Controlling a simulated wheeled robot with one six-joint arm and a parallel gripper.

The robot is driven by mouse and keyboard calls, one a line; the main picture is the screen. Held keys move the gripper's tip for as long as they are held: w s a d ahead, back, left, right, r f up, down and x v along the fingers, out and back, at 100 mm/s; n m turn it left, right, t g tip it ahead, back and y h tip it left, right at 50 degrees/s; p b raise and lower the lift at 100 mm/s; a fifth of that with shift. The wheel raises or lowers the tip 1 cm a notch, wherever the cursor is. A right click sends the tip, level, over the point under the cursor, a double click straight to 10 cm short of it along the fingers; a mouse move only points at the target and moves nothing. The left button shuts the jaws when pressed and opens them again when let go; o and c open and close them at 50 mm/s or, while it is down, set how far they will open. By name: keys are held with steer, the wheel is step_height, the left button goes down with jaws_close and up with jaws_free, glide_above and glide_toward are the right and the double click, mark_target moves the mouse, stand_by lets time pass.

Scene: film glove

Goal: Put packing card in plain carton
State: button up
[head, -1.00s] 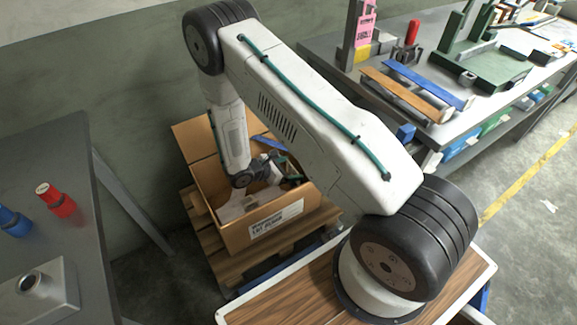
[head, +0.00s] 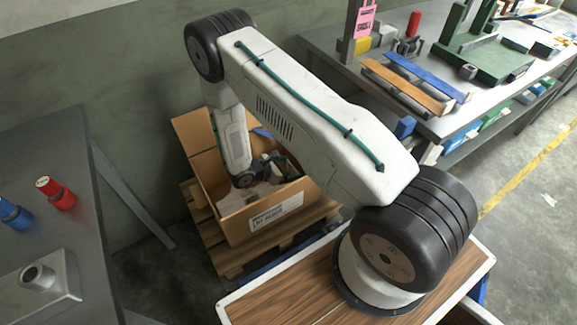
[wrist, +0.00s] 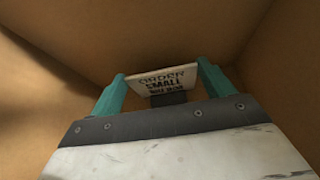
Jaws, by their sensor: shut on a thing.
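The packing card is a pale card with dark print reading "ORDER SMALL"; in the wrist view the card (wrist: 165,80) sits between the two teal fingertips of my gripper (wrist: 164,88). My gripper is shut on it. Brown cardboard walls surround them in that view. In the head view the plain carton (head: 240,222) stands open with a white label on its front, and my wrist reaches down inside it. The card and fingertips cannot be made out clearly in the head view. Whether the card touches the carton's bottom cannot be told.
The carton rests on a wooden pallet (head: 228,262). A grey table (head: 75,150) at left holds a red bottle (head: 56,193) and a blue one (head: 14,214). A workbench (head: 330,50) with blue and orange strips stands at right. Some dark and blue items show in the carton.

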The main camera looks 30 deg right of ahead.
steer(key=o, duration=1.1)
steer(key=shift+o, duration=0.2)
steer(key=v, duration=0.7)
steer(key=shift+a+r, duration=0.15)
steer(key=shift+a, duration=0.25)
